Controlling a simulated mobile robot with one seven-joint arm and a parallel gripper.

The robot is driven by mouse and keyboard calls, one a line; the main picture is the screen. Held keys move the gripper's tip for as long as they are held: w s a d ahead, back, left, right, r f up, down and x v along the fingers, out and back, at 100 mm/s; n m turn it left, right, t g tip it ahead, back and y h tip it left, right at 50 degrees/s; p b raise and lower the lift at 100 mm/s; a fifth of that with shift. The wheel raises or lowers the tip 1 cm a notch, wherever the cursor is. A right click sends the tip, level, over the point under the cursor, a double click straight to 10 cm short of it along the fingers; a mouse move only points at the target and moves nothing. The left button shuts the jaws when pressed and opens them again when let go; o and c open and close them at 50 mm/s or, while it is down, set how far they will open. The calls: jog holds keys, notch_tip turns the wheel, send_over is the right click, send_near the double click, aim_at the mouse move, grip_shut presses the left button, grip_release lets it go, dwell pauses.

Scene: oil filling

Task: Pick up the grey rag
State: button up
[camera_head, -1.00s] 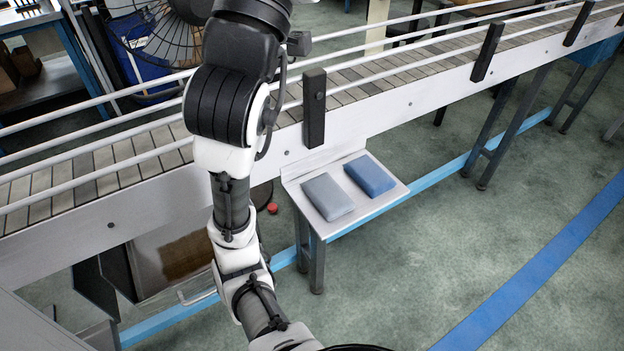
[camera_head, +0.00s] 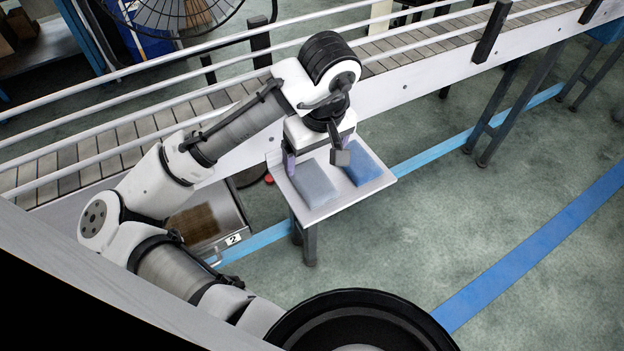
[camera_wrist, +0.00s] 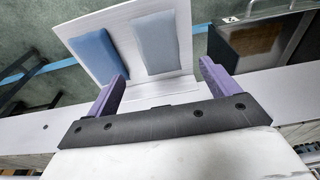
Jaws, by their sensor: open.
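The grey rag (camera_head: 311,184) is a flat folded block lying on the left part of a small white shelf (camera_head: 322,207) fixed to the conveyor's side. A blue rag (camera_head: 362,164) lies to its right on the same shelf. My gripper (camera_head: 318,160) is above the shelf's back edge, by the rags, open and empty. In the wrist view the purple fingers (camera_wrist: 160,85) are spread wide. The grey rag (camera_wrist: 155,45) shows beyond them, roughly between them, and the blue rag (camera_wrist: 98,58) is to its left. Neither rag is between the fingertips.
The conveyor (camera_head: 405,90) with its white rails runs behind the shelf. A tray marked 2 (camera_head: 208,225) stands open below the conveyor, left of the shelf. A fan (camera_head: 175,15) is behind the conveyor. The floor in front of the shelf is clear.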

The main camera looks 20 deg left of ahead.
jog(key=f, duration=0.6)
jog(key=w+a+f, duration=0.1)
jog(key=f, duration=0.1)
jog(key=shift+f, duration=0.4)
jog(key=shift+c, duration=0.2)
jog(key=c, duration=1)
jog(key=shift+r, duration=0.15)
notch_tip(320, 180, up, 28)
jog(key=shift+f+p, duration=0.15)
jog(key=shift+p, duration=0.45)
